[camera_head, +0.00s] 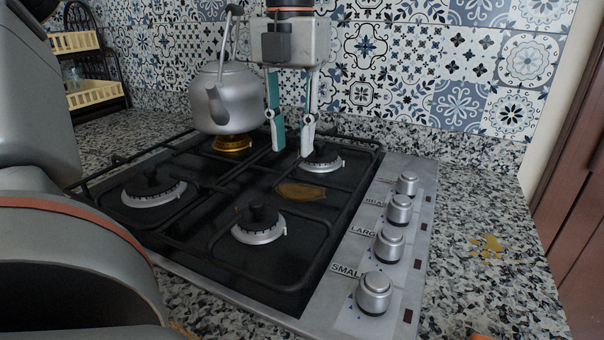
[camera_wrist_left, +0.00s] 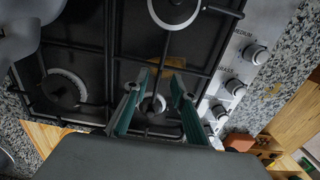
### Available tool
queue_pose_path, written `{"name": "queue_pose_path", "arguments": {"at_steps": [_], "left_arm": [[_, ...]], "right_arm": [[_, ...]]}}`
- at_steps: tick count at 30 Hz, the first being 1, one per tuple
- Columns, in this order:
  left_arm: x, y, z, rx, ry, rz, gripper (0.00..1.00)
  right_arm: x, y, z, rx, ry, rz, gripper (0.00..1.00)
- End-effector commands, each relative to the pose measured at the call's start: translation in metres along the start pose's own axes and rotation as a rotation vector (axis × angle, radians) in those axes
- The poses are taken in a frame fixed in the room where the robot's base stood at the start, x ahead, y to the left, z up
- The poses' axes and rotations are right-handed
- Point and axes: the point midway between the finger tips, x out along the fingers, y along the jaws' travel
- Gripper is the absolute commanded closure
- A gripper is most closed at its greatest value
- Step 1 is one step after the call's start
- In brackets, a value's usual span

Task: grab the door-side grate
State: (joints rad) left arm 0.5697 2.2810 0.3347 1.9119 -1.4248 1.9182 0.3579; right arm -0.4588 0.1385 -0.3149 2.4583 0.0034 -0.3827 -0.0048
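The stove carries thin black bar grates over its burners. The door-side grate (camera_head: 356,138) is on the right half, near the knobs; its bars are dark against the black top and partly hard to make out. My left gripper (camera_head: 292,151) points down above the back right burner, with its teal-lined fingers apart and nothing between them. In the left wrist view the fingers (camera_wrist_left: 161,78) are also apart, with a burner (camera_wrist_left: 153,104) and dark bars beyond them. I cannot tell whether a finger touches a bar. My right gripper is not in view.
A grey kettle (camera_head: 238,97) stands at the back left of the stove, close to my left gripper. Several knobs (camera_head: 389,243) line the right side. Brown stains mark the stove top (camera_head: 300,191) and counter (camera_head: 488,246). A tiled wall (camera_head: 400,70) rises behind.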

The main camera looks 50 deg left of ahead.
Motion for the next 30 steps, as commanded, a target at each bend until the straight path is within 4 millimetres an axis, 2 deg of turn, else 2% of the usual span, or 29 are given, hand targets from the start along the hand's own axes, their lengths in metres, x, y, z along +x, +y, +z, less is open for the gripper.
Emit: {"name": "queue_pose_path", "arguments": {"at_steps": [1, 3, 8, 16, 17, 19, 20, 30], "left_arm": [[0.015, -0.001, 0.001, 0.003, 0.011, 0.002, 0.74], [0.026, -0.001, 0.001, 0.003, 0.012, 0.002, 0.74], [0.039, 0.000, 0.000, 0.001, 0.006, 0.001, 0.74], [0.039, 0.000, 0.000, 0.001, 0.001, 0.000, 0.74], [0.039, 0.000, 0.000, 0.001, 0.002, 0.000, 0.80], [0.039, 0.000, 0.000, 0.001, 0.002, 0.000, 0.98], [0.039, 0.000, 0.000, 0.001, 0.002, 0.000, 1.00], [0.038, 0.000, 0.000, 0.001, 0.000, -0.001, 1.00]], "right_arm": [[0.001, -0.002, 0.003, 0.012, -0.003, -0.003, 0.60], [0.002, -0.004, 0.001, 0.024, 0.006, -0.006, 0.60], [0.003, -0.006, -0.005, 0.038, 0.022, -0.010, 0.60], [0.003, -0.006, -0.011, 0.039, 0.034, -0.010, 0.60], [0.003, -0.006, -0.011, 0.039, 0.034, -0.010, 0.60], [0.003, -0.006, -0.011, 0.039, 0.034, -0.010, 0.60], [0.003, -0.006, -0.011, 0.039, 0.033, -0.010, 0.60], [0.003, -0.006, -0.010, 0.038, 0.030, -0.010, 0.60]]}}
